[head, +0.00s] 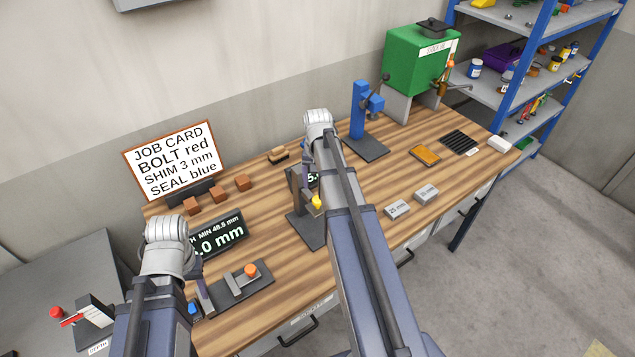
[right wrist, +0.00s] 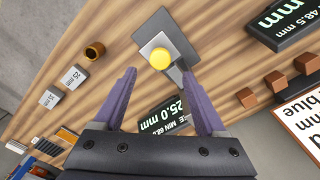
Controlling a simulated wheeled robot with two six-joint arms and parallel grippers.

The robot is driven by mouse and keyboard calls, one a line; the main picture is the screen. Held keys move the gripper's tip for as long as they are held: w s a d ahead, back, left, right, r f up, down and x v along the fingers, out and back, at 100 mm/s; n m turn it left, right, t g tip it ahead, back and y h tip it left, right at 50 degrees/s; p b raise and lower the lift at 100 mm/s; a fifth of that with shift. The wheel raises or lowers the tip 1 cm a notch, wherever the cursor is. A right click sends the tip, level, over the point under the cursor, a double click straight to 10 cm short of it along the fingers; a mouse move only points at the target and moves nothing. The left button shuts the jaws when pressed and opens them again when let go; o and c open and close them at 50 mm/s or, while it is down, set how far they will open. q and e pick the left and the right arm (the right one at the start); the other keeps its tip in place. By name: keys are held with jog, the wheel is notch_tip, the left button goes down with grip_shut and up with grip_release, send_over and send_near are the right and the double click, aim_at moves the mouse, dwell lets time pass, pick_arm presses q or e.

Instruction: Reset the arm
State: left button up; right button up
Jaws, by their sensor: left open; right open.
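My left arm comes in from the left in the head view. Its gripper (head: 202,296) points down near the front left of the bench, mostly hidden by the wrist, with only a slim purple finger showing. My right arm reaches over the middle of the bench and hides most of its own gripper in the head view. In the right wrist view the right gripper (right wrist: 165,98) is open, its two purple fingers apart with nothing between them. A yellow knob (right wrist: 160,58) on a grey stand lies beyond the fingertips, apart from them.
The wooden bench (head: 280,285) holds a job card (head: 172,160), brown blocks (head: 218,194), a fixture with an orange knob (head: 250,270), grey marked blocks (head: 397,210), a blue press (head: 360,110) and a green machine (head: 418,60). A blue-framed shelf (head: 520,90) stands at the right.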

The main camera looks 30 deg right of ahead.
jog(key=shift+r, duration=0.7)
pick_arm(q)
jog(key=shift+r, duration=0.65)
pick_arm(e)
jog(key=shift+f, duration=0.1)
pick_arm(q)
notch_tip(320, 180, down, 18)
jog(key=b, duration=1.7)
jog(key=shift+b, duration=0.3)
pick_arm(e)
jog(key=s+a+f+n, duration=0.4)
jog(key=s+a+f, duration=0.1)
jog(key=a, duration=0.5)
jog(key=s+a+f+n, duration=0.4)
jog(key=a+f, duration=0.3)
jog(key=a, duration=0.3)
jog(key=s+a+f+n+h, duration=0.1)
jog(key=s+a+f+n, duration=0.3)
jog(key=a, duration=0.6)
jog(key=s+f, duration=0.1)
jog(key=s, duration=0.1)
jog(key=shift+s+a+f, duration=0.3)
jog(key=shift+s+f, duration=0.05)
jog(key=shift+f, duration=0.05)
